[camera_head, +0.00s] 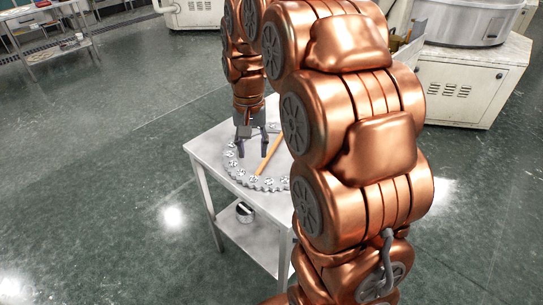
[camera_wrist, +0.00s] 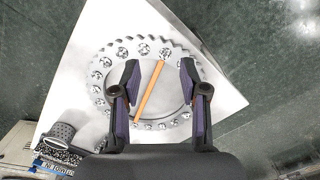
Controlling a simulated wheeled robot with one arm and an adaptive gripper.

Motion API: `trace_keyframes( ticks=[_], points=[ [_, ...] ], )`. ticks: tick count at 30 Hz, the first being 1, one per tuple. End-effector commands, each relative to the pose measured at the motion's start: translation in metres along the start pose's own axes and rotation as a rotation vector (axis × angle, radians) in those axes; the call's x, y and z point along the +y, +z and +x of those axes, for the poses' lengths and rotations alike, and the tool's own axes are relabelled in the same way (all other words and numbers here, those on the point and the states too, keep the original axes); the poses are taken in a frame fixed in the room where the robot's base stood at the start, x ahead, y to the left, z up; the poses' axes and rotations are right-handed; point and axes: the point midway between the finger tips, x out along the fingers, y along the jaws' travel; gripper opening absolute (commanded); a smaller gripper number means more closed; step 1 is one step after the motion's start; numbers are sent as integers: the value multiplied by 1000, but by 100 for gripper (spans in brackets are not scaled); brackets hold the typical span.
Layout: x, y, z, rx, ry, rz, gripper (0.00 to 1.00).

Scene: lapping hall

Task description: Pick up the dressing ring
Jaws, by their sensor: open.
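The dressing ring (camera_head: 233,171) is a wide grey ring with a toothed outer edge and shiny round studs, lying flat on a small white table (camera_head: 205,150). It also shows in the wrist view (camera_wrist: 98,91), partly hidden by my fingers. An orange-brown stick (camera_wrist: 149,93) lies across the ring from its far side to its near side. My gripper (camera_head: 252,151) points down over the ring, open and empty. In the wrist view its two purple-padded fingers (camera_wrist: 158,75) stand apart on either side of the stick. I cannot tell the exact height above the ring.
A metal cup-like part (camera_head: 244,212) sits on the table's lower shelf. A grey cylinder (camera_wrist: 62,131) and a printed dark item (camera_wrist: 55,164) show at lower left in the wrist view. Cream machines (camera_head: 465,85) stand behind at right, a bench (camera_head: 55,48) at far left. Open floor lies left.

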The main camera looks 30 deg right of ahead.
Motion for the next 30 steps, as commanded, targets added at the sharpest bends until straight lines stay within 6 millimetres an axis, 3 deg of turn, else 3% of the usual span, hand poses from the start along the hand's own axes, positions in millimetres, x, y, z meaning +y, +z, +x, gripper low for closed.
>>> trace_keyframes(
  ticks=[3, 9, 15, 21, 30],
  points=[
    [5, -43, 16, 10, -6, 87, 44],
    [20, -107, 39, 28, -16, 227, 44],
    [38, -157, 62, 44, -22, 343, 44],
    [48, -180, 73, 52, -26, 401, 44],
    [50, -184, 95, 52, -25, 411, 44]
  ],
)
